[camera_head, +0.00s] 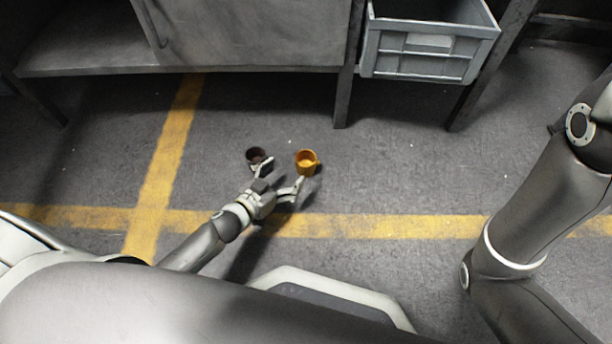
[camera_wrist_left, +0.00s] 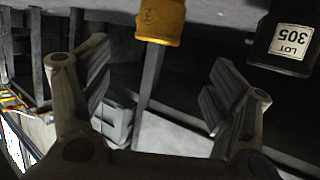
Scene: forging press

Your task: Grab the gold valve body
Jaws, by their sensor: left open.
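The gold valve body (camera_head: 306,161) sits on the grey floor in the head view, just beyond and to the right of my left gripper (camera_head: 282,174). In the left wrist view the gold valve body (camera_wrist_left: 160,21) hangs at the top edge, cut off by the frame, sideways between the two fingers but beyond them. My left gripper (camera_wrist_left: 160,75) is open with nothing between its fingers. A dark cup-like part (camera_head: 256,156) stands left of the gold one, close to one finger; the left wrist view shows a dark part (camera_wrist_left: 282,45) with a "LOT 305" label. My right gripper is out of view.
A grey metal cabinet (camera_head: 190,40) stands behind on legs. A grey plastic crate (camera_head: 425,52) sits at the back right. Yellow lines (camera_head: 165,150) cross the floor. The floor right of the gold valve body is clear.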

